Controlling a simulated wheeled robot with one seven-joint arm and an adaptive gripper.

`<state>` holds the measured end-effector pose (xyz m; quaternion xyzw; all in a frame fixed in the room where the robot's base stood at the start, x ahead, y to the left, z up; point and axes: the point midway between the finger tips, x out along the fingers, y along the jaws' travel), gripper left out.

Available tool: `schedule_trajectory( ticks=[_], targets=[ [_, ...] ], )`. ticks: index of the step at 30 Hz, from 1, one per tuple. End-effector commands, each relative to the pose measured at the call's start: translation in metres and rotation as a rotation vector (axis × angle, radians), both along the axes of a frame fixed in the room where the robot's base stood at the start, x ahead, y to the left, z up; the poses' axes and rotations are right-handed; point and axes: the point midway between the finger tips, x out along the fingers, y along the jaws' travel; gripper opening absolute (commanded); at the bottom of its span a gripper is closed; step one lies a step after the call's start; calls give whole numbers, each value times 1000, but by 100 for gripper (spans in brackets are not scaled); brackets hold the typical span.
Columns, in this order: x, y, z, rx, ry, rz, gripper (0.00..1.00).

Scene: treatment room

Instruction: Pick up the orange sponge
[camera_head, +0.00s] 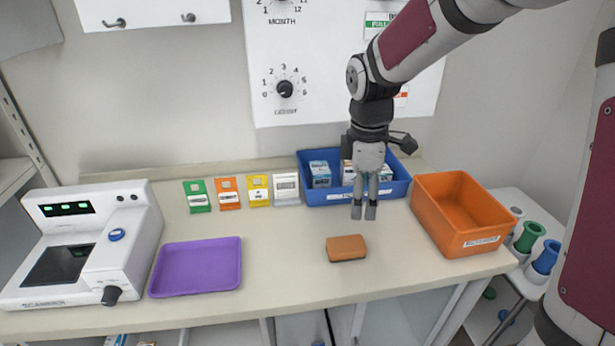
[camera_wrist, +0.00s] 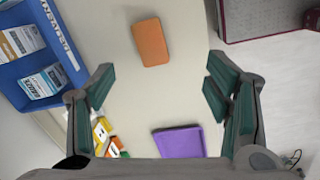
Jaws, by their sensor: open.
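The orange sponge (camera_head: 346,248) is a small rounded block lying flat on the counter near its front edge. In the wrist view the sponge (camera_wrist: 150,42) lies beyond the fingertips, near the top middle. My gripper (camera_head: 364,213) hangs pointing down above the counter, behind and slightly right of the sponge, in front of the blue bin. The wrist view shows its two fingers (camera_wrist: 158,90) spread wide with nothing between them. The gripper does not touch the sponge.
The blue bin (camera_head: 333,197) with boxes stands behind the gripper. An orange bin (camera_head: 438,222) stands to the right. A purple tray (camera_head: 197,266) and a white device (camera_head: 85,245) are at left. The counter around the sponge is clear.

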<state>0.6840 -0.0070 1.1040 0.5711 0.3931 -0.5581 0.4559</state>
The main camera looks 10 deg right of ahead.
Motion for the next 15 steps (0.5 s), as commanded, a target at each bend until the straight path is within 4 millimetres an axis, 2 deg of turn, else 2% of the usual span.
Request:
schedule_trajectory(
  ticks=[1, 6, 15],
  targets=[
    [9, 0, -13, 11, 25, 55, 72],
    [31, 2, -42, 38, 64, 216, 72],
    [38, 3, -73, 52, 81, 284, 72]
  ],
)
